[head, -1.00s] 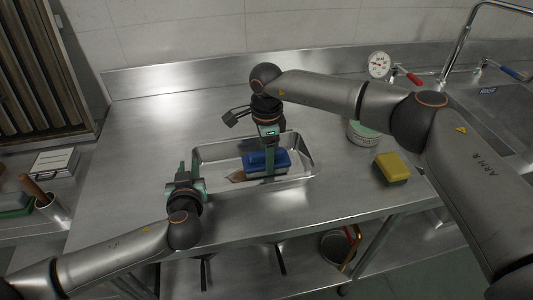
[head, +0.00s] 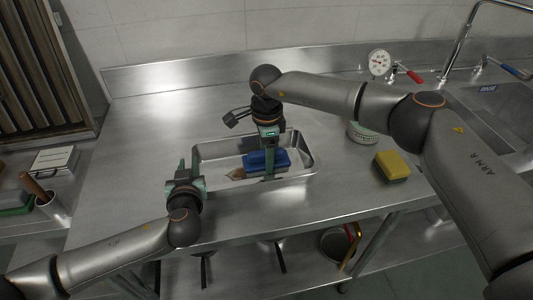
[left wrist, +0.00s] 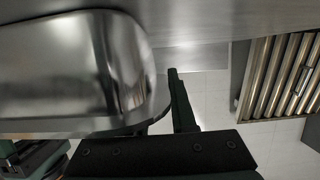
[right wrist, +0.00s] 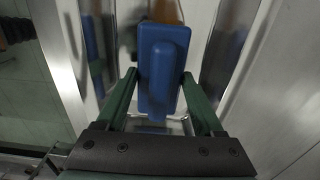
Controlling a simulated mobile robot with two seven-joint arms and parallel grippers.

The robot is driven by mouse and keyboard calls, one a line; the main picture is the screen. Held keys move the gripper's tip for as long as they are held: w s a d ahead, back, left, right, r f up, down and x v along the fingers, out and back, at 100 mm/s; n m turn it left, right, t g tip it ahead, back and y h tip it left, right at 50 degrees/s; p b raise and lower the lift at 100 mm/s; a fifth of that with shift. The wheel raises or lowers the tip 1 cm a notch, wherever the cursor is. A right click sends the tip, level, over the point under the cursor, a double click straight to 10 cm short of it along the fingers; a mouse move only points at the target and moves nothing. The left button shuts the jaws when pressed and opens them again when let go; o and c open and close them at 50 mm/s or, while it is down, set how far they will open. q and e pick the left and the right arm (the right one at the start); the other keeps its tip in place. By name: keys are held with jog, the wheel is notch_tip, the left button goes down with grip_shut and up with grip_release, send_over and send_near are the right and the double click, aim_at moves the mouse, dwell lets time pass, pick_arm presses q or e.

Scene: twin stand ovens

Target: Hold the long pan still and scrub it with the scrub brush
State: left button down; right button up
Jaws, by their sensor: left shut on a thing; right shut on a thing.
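The long pan (head: 217,150) is a shiny rectangular metal pan on the steel table. It also shows in the left wrist view (left wrist: 70,70). My left gripper (head: 188,168) is shut on the pan's left end wall. The scrub brush (head: 281,160) has a blue body and is inside the pan, right of its middle. My right gripper (head: 268,163) comes down from above and is shut on the brush; the right wrist view shows the blue brush (right wrist: 164,65) between the fingers. A brown patch (head: 237,174) shows on the pan floor left of the brush. The bristles are hidden.
A yellow sponge (head: 392,166) lies right of the pan, near a round green-and-white container (head: 363,132). A dial thermometer (head: 379,64) and a sink (head: 500,105) are further right. The table behind the pan is clear.

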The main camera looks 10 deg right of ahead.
aim_at(246, 163)
jog(key=shift+f, duration=0.15)
jog(key=shift+a, duration=0.15)
jog(key=shift+a, duration=1.15)
jog(key=shift+a+f, duration=0.15)
jog(key=shift+a, duration=1.25)
jog(key=shift+s+a, duration=0.1)
jog(key=shift+a, duration=1.2)
jog(key=shift+d, duration=0.1)
